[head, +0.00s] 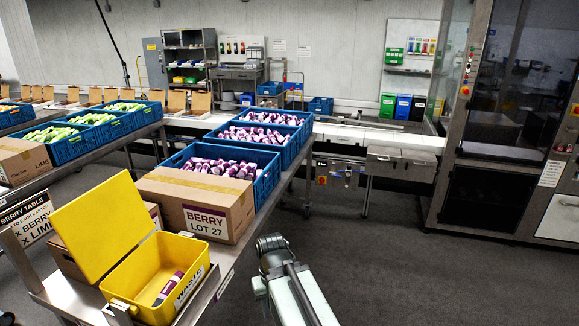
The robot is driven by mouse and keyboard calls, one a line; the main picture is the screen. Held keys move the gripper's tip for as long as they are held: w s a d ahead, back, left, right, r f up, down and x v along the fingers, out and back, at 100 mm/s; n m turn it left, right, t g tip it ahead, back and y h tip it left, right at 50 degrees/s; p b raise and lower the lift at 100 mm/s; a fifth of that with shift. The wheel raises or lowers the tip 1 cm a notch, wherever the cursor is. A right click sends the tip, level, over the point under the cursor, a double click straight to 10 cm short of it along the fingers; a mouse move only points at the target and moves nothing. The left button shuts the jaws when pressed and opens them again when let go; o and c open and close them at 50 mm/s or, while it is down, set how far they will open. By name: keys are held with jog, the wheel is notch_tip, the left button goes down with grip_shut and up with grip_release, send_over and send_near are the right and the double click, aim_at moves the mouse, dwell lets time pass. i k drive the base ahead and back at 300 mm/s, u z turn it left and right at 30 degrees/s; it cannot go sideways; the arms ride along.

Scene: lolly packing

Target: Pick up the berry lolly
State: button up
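Berry lollies (215,166), purple and white, lie heaped in a near blue crate (266,186) on the berry table. More lie in two blue crates behind it. A single purple and white berry lolly (170,286) lies inside the open yellow waste box (146,312) at the table's near end. It rests low in the box, slanting, near the wall with the WASTE label. Part of my arm shows at the bottom centre, to the right of the table and the waste box. I cannot make out my gripper's fingers.
A cardboard box marked BERRY LOT 27 (207,221) stands between the waste box and the crates. The waste box's yellow lid (100,225) stands up at its left. Green lime lollies (94,118) fill crates on the left table. The grey floor (420,270) to the right is clear.

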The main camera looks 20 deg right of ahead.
aim_at(222, 168)
jog(key=z, duration=0.1)
jog(key=i, duration=1)
jog(key=u, duration=0.05)
